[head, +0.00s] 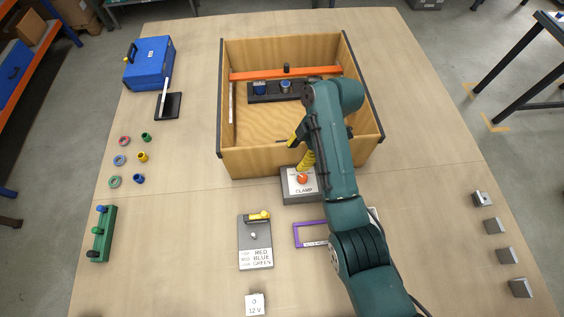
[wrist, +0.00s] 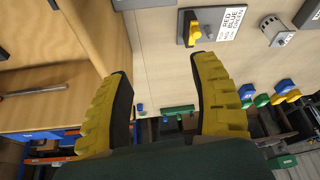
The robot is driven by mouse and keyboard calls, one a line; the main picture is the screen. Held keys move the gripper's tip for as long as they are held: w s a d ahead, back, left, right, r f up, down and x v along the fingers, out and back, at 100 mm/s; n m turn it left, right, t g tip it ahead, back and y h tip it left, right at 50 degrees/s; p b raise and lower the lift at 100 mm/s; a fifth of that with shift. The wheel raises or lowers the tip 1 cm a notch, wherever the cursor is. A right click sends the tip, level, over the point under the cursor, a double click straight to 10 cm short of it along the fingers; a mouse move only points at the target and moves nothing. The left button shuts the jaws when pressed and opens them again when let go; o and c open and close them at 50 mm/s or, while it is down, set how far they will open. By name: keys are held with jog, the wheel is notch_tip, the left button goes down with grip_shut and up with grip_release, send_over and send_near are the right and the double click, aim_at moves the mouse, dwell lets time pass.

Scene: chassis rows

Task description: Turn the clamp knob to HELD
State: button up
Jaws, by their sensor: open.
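The clamp unit is a grey box (head: 290,197) with a white top plate marked CLAMP, just in front of the wooden crate. Its orange-red knob (head: 302,179) sits on that plate. HELD cannot be read, and my arm covers the right part of the unit. My gripper (head: 299,151) is above the crate's front wall, a little beyond the knob and apart from it. In the wrist view my gripper (wrist: 163,68) has its yellow fingers spread with nothing between them. The knob does not show in the wrist view.
The wooden crate (head: 260,162) holds an orange bar (head: 250,74) and a black block (head: 262,97). A grey panel (head: 255,232) with a yellow lever lies front left, beside a purple frame (head: 297,234). A blue case (head: 150,62) stands far left.

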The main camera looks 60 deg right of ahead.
aim_at(303, 177)
jog(key=s+d+f+m+b, duration=0.2)
jog(key=s+d+f, duration=0.2)
jog(key=s+d, duration=0.25)
jog(key=shift+t+h, duration=0.4)
jog(key=b+x, duration=0.1)
jog(key=x, duration=0.4)
jog(key=b+x, duration=0.1)
jog(key=x, duration=0.4)
jog(key=a+b+x, duration=0.1)
jog(key=x, duration=0.5)
jog(key=shift+s, duration=0.3)
jog(key=shift+r, duration=0.1)
jog(key=shift+c, duration=0.5)
grip_shut()
